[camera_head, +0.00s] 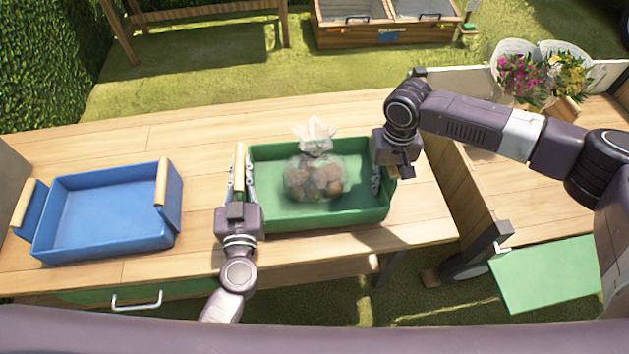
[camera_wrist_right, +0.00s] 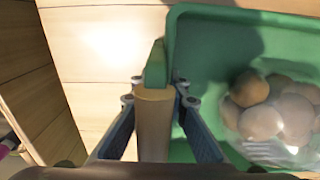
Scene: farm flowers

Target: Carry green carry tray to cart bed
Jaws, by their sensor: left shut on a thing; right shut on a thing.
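The green carry tray (camera_head: 290,219) sits on the wooden table in the head view, with a clear bag of brown round things (camera_head: 315,178) inside it. My left gripper (camera_head: 239,183) is shut on the tray's left wooden handle. My right gripper (camera_head: 378,180) is at the tray's right end; in the right wrist view its fingers close around the wooden handle (camera_wrist_right: 155,118) beside the green tray wall (camera_wrist_right: 290,18). The cart bed (camera_head: 490,185) is the wooden surface to the right of the table, partly covered by my right arm.
A blue tray (camera_head: 105,215) with wooden handles stands empty on the table's left. Flower bunches (camera_head: 535,75) stand at the cart's far end. A dark-edged wooden side board (camera_head: 460,180) lies between table and cart bed. A green panel (camera_head: 547,273) is at the lower right.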

